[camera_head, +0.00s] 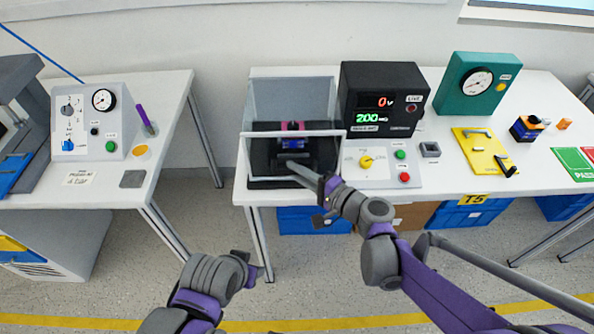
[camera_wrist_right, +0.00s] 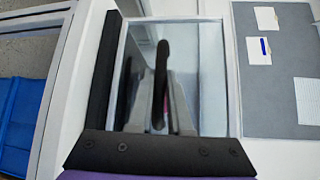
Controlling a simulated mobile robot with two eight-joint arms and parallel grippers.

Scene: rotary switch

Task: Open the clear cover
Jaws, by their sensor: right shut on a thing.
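The clear cover (camera_head: 291,100) is a see-through box with pale edges, over a black test fixture (camera_head: 262,160) on the middle table. A blue and pink part (camera_head: 292,140) shows inside the fixture. My right gripper (camera_head: 298,168) is at the cover's front side. In the right wrist view, the right gripper's fingers (camera_wrist_right: 160,108) are closed around a dark upright bar (camera_wrist_right: 161,65), which looks like the cover's handle, in front of the clear panel (camera_wrist_right: 203,75). How far the cover is raised is hard to tell. My left gripper (camera_head: 252,266) hangs below the table, away from the cover.
Right of the cover stand a black meter (camera_head: 383,98) and a control panel (camera_head: 375,165) with a yellow knob. Further right are a green gauge box (camera_head: 478,85) and a yellow plate (camera_head: 484,152). A second table (camera_head: 110,192) stands left, with a floor gap between.

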